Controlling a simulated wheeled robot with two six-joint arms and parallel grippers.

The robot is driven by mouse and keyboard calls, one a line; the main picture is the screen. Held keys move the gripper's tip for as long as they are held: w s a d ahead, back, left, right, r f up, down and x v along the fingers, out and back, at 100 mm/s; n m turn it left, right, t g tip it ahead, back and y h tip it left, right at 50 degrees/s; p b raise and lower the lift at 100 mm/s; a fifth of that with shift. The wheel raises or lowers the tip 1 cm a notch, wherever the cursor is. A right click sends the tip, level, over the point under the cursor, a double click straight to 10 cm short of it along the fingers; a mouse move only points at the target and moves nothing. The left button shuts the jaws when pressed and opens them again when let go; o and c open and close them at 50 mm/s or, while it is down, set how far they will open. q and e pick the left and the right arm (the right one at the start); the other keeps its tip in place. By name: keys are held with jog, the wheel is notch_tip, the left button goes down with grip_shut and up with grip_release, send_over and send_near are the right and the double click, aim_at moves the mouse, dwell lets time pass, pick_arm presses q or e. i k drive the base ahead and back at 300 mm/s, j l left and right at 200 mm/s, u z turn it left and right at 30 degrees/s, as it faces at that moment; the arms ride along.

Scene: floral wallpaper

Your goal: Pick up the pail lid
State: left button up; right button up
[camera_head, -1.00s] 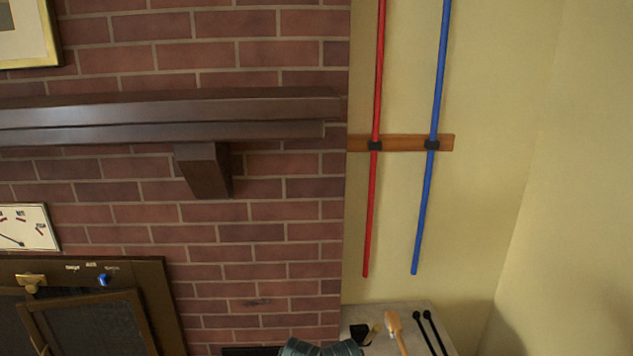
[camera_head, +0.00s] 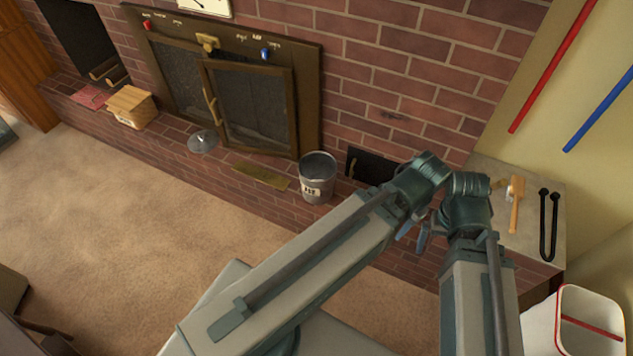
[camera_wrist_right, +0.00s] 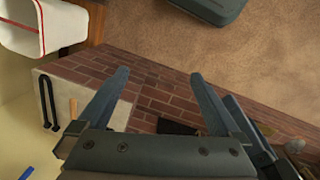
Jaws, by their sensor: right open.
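The pail lid (camera_head: 203,141), a grey round disc with a small knob, lies on the brick hearth in front of the fireplace doors. The grey metal pail (camera_head: 316,185) stands upright to its right on the hearth, with its open top showing. My right gripper (camera_head: 413,236) is right of the pail and well apart from the lid. In the wrist view the right gripper (camera_wrist_right: 158,88) is open, with nothing between its fingers. My left arm crosses the head view from the lower left. Its gripper is mostly hidden among the overlapping arm parts near the right one.
A wooden box (camera_head: 130,107) stands left of the lid, and a flat brass-coloured plate (camera_head: 261,176) lies between lid and pail. Tongs (camera_head: 548,222) and a brush (camera_head: 516,203) lie on the right ledge. A white bin (camera_head: 541,325) stands lower right.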

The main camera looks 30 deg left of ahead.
aim_at(203, 141)
jog(key=u, duration=1.95)
jog(key=i+j+u, duration=0.35)
jog(key=i, duration=0.35)
jog(key=i+u, duration=0.4)
jog(key=i, duration=0.25)
jog(key=i+l+u, duration=0.2)
jog(key=i+u, duration=0.15)
jog(key=i, duration=0.35)
jog(key=i+j+z, duration=0.2)
jog(key=i, duration=0.3)
jog(key=i+j+z, duration=0.2)
jog(key=i, duration=0.3)
jog(key=i+z, duration=0.25)
jog(key=z, duration=0.2)
jog(key=i+j+z, duration=0.2)
jog(key=z, duration=0.2)
jog(key=i+j+z, duration=0.15)
jog(key=z, duration=0.3)
jog(key=i+j+z, duration=0.15)
jog(key=j+z, duration=0.3)
jog(key=l, duration=0.1)
